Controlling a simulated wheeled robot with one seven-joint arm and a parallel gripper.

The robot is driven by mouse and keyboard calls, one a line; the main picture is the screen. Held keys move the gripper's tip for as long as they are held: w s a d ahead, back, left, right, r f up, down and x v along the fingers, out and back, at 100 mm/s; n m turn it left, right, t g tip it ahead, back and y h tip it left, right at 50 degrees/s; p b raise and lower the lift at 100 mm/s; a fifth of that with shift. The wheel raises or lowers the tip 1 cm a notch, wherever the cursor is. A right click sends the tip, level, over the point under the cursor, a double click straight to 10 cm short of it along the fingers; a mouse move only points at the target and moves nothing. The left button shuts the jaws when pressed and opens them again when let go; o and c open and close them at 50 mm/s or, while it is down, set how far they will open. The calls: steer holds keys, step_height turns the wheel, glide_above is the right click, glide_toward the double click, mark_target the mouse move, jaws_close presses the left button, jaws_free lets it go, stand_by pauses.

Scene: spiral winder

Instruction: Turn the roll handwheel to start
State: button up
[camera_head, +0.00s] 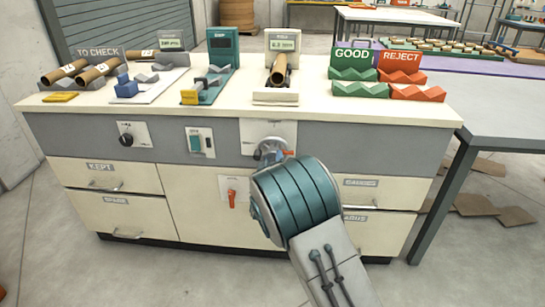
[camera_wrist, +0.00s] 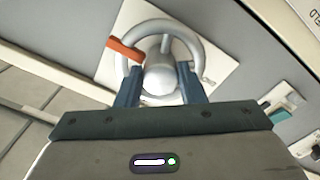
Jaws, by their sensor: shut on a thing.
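The roll handwheel (camera_head: 270,148) is a small grey wheel on a white plate on the grey front panel of the bench, below the roll gauge. My arm hides part of it in the head view. In the wrist view the handwheel (camera_wrist: 199,50) shows as a silver ring with a rounded hub and an orange-red marker at its left. My gripper (camera_wrist: 159,82) has its two dark blue fingers on either side of the hub, shut on it. The fingertips are inside or just in front of the ring; the exact contact is hard to see.
A black knob (camera_head: 126,140), a teal switch (camera_head: 195,143) and an orange lever (camera_head: 231,197) sit on the same bench front. The bench top (camera_head: 325,112) holds gauges, brown rolls, and green GOOD (camera_head: 360,89) and red REJECT (camera_head: 417,93) racks. A grey table (camera_head: 500,130) stands at right.

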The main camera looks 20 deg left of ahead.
steer(key=n+p, duration=0.2)
steer(key=n, duration=0.2)
steer(key=shift+n, duration=0.3)
steer(key=n+p, duration=0.2)
steer(key=n, duration=0.2)
steer(key=shift+s+r+n, duration=0.1)
steer(key=shift+r+n, duration=0.05)
steer(key=shift+n, duration=0.15)
steer(key=n+p, duration=0.1)
steer(key=n, duration=0.3)
steer(key=shift+n+p, duration=0.3)
steer(key=shift+p, duration=0.1)
steer(key=shift+r+n+p, duration=0.1)
steer(key=shift+n+p, duration=0.3)
steer(key=shift+n, duration=1.7)
steer(key=o, duration=1)
steer(key=p+v, duration=0.1)
steer(key=v, duration=1.2)
steer(key=shift+s, duration=0.35)
